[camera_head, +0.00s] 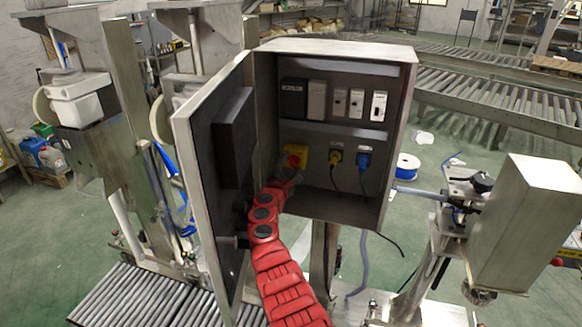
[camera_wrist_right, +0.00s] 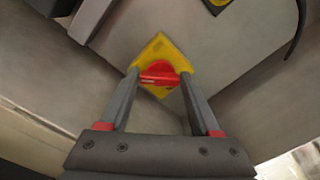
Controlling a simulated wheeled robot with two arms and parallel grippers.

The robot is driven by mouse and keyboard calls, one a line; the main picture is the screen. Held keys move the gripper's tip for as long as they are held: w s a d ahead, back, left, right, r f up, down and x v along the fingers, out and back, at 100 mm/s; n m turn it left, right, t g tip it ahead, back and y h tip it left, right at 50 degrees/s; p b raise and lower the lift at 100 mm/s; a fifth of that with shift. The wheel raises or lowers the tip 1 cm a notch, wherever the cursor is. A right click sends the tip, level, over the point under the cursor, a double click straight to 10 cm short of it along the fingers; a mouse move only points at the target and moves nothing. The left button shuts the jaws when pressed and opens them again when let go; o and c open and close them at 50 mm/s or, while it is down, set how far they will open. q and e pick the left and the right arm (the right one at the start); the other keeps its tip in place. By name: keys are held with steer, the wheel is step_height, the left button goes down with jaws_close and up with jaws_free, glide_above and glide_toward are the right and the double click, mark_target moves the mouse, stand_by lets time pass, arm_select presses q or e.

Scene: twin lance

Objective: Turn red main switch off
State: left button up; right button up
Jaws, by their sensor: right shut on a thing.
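The red main switch (camera_wrist_right: 159,75) is a red rotary knob on a yellow square plate (camera_wrist_right: 160,47), which looks like a diamond in the right wrist view. In the head view the switch (camera_head: 294,161) is at the lower left inside the open grey cabinet (camera_head: 335,48). My right gripper (camera_wrist_right: 161,74) has one finger on each side of the knob and is shut on it. The knob's bar lies roughly across between the fingertips. In the head view my right gripper (camera_head: 291,170) partly hides the switch. My left gripper is not in view.
The cabinet door (camera_head: 215,150) stands open to the left, close beside my red arm. Yellow (camera_head: 335,158) and blue (camera_head: 363,160) plugs with hanging cables are right of the switch. A row of modules (camera_head: 334,100) is above. A roller conveyor (camera_head: 130,298) lies below left.

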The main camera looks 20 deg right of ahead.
steer(key=shift+n, duration=0.5)
steer(key=o, duration=1.4)
steer(key=shift+a, duration=0.1)
steer(key=shift+s+a, duration=0.1)
steer(key=shift+s, duration=0.1)
steer(key=shift+p+v, duration=1.3)
steer(key=shift+v, duration=4.45)
